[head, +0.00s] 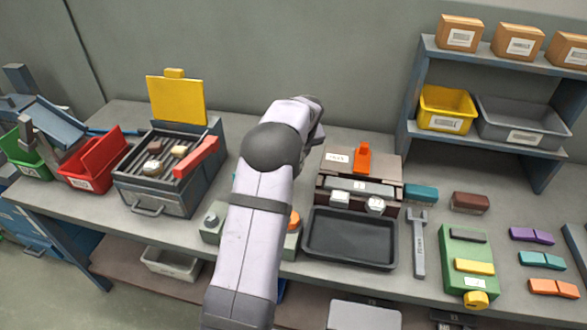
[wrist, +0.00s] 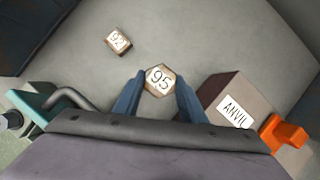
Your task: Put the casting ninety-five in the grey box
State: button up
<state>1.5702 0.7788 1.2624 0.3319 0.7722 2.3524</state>
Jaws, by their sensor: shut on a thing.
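The casting ninety-five (wrist: 160,79), a small tan-edged block with a pale top marked 95, sits between the blue fingers of my gripper (wrist: 158,97) in the wrist view. The gripper is shut on it. It looks larger than the casting marked 92, but its height above the bench is hard to tell. In the head view my arm hides the gripper and this casting. A grey box (head: 520,128) with a white label stands on the shelf at the right, well away from my arm.
A casting marked 92 (wrist: 117,41) lies on the bench nearby. A block labelled ANVIL (wrist: 233,98) with an orange part (wrist: 284,132) is close on the right. A yellow bin (head: 446,107) stands beside the grey box. A black tray (head: 350,260) lies at the bench front.

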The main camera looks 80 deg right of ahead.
jog(key=shift+r, duration=0.5)
